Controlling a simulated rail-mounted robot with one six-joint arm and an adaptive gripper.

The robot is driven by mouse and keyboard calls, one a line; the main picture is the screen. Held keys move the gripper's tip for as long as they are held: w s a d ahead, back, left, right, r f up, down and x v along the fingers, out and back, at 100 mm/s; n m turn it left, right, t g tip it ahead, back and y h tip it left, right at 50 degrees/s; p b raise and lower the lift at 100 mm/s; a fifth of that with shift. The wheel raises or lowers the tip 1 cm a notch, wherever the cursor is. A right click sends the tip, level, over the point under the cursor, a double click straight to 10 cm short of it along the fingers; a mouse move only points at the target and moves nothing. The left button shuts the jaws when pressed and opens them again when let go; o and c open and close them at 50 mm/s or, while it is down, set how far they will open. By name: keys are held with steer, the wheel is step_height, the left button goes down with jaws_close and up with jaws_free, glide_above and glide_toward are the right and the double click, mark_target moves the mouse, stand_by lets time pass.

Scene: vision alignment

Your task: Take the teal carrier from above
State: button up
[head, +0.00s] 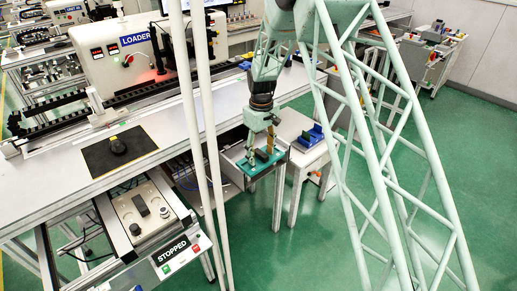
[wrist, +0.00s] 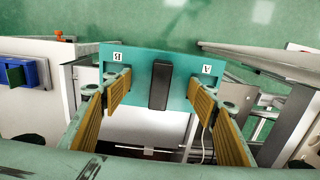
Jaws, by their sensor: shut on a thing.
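The teal carrier (head: 253,168) is at my gripper's fingertips in the head view, over an open grey tray or drawer. In the wrist view the carrier (wrist: 138,68) is a flat teal plate with white labels B and A and a black upright block (wrist: 160,86) in its middle. My gripper (wrist: 161,92) has its yellow-padded fingers on either side of the block, with visible gaps to it. It is shut on the carrier; the exact contact is hard to see. My gripper also shows in the head view (head: 262,152), pointing down.
The long grey bench (head: 60,185) with a black mat (head: 95,158) and the loader machine (head: 135,50) are at left. White posts stand between. Green floor is free at lower right.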

mark_target(264, 166)
steer(key=shift+s+d+r, duration=0.1)
steer(key=shift+s+d, duration=0.15)
steer(key=shift+s, duration=0.6)
steer(key=shift+s+d+r, duration=0.1)
steer(key=shift+s+d, duration=0.15)
steer(key=shift+s, duration=0.65)
steer(key=shift+s+d+r, duration=0.1)
steer(key=shift+s+d, duration=0.15)
steer(key=shift+s, duration=0.6)
